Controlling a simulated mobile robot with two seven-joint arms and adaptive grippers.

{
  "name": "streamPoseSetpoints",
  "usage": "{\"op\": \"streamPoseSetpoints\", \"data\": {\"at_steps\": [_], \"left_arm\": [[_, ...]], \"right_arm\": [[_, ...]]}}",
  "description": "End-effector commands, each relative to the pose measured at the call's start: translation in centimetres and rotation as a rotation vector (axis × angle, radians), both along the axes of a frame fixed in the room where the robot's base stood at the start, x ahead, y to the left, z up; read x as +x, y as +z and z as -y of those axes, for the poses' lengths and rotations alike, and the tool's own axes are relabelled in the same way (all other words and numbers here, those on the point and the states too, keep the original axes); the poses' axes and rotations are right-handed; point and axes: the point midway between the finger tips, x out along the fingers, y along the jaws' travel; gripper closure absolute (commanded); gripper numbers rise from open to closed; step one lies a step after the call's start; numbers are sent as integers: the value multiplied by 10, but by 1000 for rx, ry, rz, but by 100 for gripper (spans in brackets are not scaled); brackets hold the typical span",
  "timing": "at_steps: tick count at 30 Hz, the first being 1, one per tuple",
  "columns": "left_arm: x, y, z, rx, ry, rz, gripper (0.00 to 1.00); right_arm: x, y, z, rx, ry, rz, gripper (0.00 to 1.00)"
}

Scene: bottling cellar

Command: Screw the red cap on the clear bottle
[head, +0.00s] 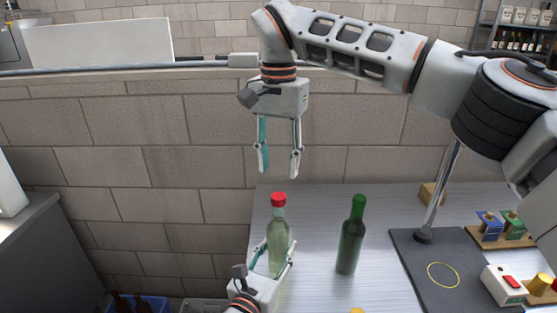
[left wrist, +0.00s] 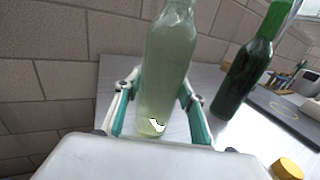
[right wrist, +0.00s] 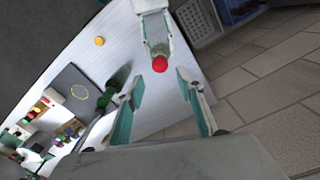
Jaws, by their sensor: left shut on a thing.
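The clear bottle (head: 278,238) stands upright near the left edge of the metal table. The red cap (head: 278,199) sits on top of its neck; how tightly cannot be told. My left gripper (head: 273,258) is shut around the clear bottle's body, which also fills the left wrist view (left wrist: 168,70). My right gripper (head: 279,173) is open and empty, pointing down above the red cap with a clear gap. In the right wrist view the cap (right wrist: 159,64) shows beyond the open fingers, slightly off to one side. The cap is outside the left wrist view.
A green bottle (head: 351,236) stands right of the clear bottle. A yellow cap (right wrist: 99,41) lies on the table. A dark mat (head: 420,262) with a yellow ring and a post stands further right, beside a red-button box (head: 504,284). A block wall (head: 150,140) rises behind.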

Motion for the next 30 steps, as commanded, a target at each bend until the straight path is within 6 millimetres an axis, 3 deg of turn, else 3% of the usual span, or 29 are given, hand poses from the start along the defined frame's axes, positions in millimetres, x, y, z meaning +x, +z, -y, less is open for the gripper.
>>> {"op": "streamPoseSetpoints", "data": {"at_steps": [16,29,30], "left_arm": [[0,0,0,1,0,0,100],[0,0,0,1,0,0,100],[0,0,0,1,0,0,100]], "right_arm": [[0,-69,0,2,-1,-4,63],[0,-78,0,0,-1,-1,63],[0,-78,0,0,-1,-1,68]]}}
